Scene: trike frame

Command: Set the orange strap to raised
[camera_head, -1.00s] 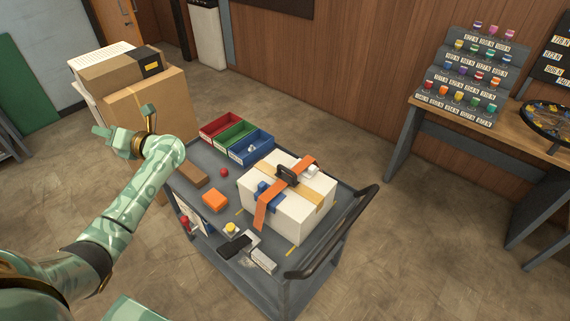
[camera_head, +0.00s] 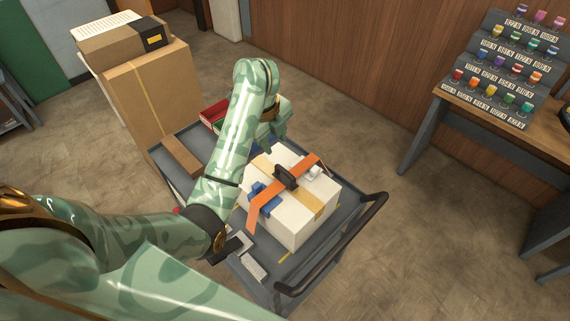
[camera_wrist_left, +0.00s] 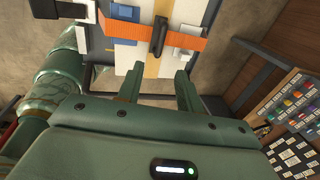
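The orange strap (camera_head: 265,204) runs across the top of a white box (camera_head: 296,228) on the cart. Its near end hangs over the box's near-left edge. A black handle-like piece (camera_head: 287,177) stands on the strap near its middle. The strap also crosses the top of the left wrist view (camera_wrist_left: 132,36). My left gripper (camera_wrist_left: 159,70) is open and empty, with its fingers pointing toward the box and apart from the strap. In the head view the left gripper (camera_head: 274,132) is above the box's far-left side, partly hidden by my arm. My right gripper is not in view.
The grey cart (camera_head: 343,240) has a dark handle bar (camera_head: 350,245) at its right. A blue block (camera_head: 264,194) and a white piece (camera_head: 312,172) sit on the box beside the strap. Tall cardboard boxes (camera_head: 165,95) stand at left. My arm covers part of the cart's left side.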

